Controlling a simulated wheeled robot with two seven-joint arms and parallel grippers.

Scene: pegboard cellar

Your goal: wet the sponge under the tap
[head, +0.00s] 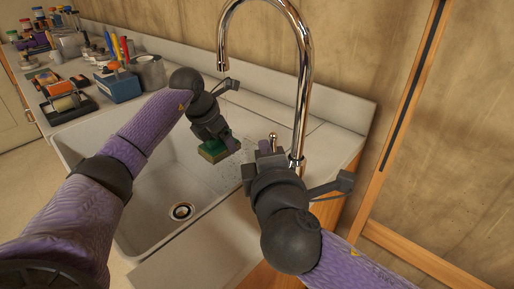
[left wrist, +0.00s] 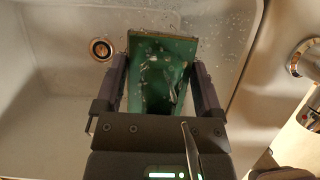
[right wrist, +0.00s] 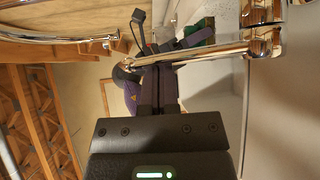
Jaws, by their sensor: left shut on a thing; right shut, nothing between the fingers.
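The green sponge (head: 212,154) is in my left gripper (head: 222,140), which is shut on it and holds it over the sink (head: 150,195), below the spout of the chrome tap (head: 303,75). In the left wrist view the sponge (left wrist: 160,75) lies between both fingers, with shiny wet patches and droplets around it. Splashes show beside it in the head view. My right gripper (head: 264,150) is shut and empty, close to the tap's small lever (head: 273,140). In the right wrist view its fingers (right wrist: 158,80) are together beside the chrome tap; contact cannot be told.
A drain (head: 181,211) is in the sink floor. A blue box (head: 118,86), a dark tray (head: 68,106) and several jars and tools crowd the counter at the left. The wall (head: 350,50) stands behind the tap. The near part of the sink is clear.

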